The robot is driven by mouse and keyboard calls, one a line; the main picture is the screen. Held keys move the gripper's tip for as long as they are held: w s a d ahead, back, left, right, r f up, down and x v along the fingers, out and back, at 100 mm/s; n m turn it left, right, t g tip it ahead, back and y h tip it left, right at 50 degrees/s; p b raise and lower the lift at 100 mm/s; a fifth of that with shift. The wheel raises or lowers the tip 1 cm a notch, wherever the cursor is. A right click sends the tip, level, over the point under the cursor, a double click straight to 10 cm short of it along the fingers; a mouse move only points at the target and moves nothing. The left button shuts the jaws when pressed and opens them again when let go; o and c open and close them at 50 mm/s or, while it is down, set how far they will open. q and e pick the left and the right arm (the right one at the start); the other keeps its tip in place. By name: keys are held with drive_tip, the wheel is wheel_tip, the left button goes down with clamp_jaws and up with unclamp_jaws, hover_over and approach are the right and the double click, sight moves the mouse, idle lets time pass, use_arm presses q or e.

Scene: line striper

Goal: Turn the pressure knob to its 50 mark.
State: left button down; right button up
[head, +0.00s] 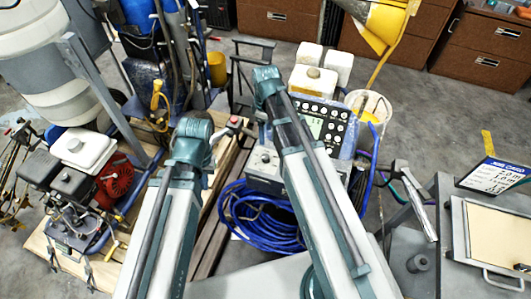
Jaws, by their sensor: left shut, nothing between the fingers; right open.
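A control panel (322,112) with a small greenish display and several dark buttons is in the middle of the head view. A grey box (262,176) below it carries a small round knob or dial (265,157). It is too small to read any marks, and I cannot tell for sure that it is the pressure knob. My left arm crosses the view just left of this box. My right arm passes in front of the panel and box and hides part of both. I cannot make out the fingers of either gripper.
A coiled blue hose (262,217) lies below the box. A small engine with a red part (115,178) stands on a wooden pallet at left. A grey bench with a framed tray (498,240) and a price-like sign (495,176) is at right. Brown cabinets (283,20) line the back.

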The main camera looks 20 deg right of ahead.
sight(265, 156)
wheel_tip(265, 156, down, 14)
drive_tip(key=b, duration=1.3)
drive_tip(key=shift+r+b, duration=0.1)
drive_tip(key=shift+b, duration=0.2)
clamp_jaws()
